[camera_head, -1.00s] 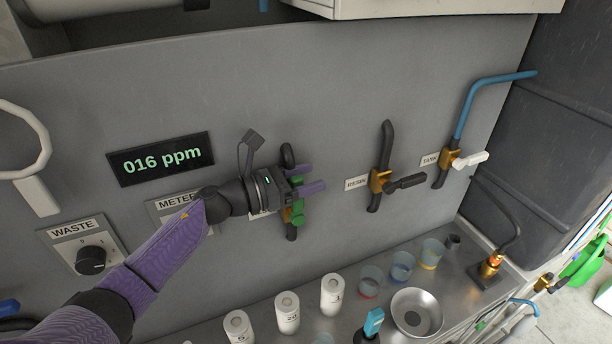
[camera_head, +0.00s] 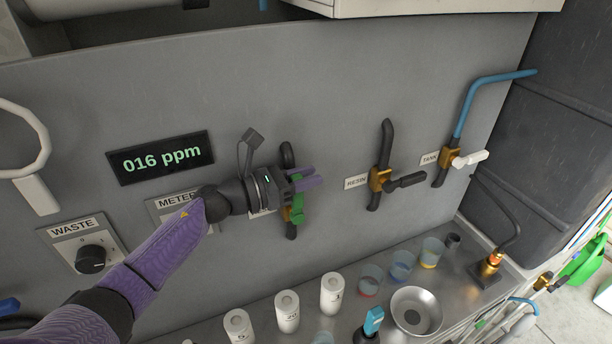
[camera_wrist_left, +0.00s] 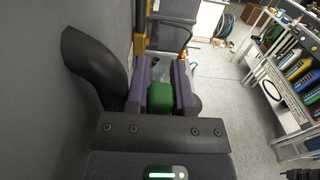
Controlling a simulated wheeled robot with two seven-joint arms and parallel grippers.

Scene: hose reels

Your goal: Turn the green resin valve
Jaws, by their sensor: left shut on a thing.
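The green valve handle (camera_head: 297,215) sits on a brass body on a dark vertical pipe (camera_head: 289,155) on the grey panel. My left gripper (camera_head: 312,178) is at this valve, its purple fingers shut on the green handle. In the left wrist view the green handle (camera_wrist_left: 160,97) shows between the two purple fingers (camera_wrist_left: 160,85). The gripper hides most of the valve and most of its label. Another valve with a black handle (camera_head: 407,180), labelled RESIN, is to the right.
A TANK valve with a white handle (camera_head: 469,159) is further right. A display (camera_head: 160,158) reads 016 ppm. A WASTE knob (camera_head: 91,259) is at lower left. White bottles (camera_head: 287,311), cups (camera_head: 401,266) and a metal bowl (camera_head: 416,311) stand on the bench below.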

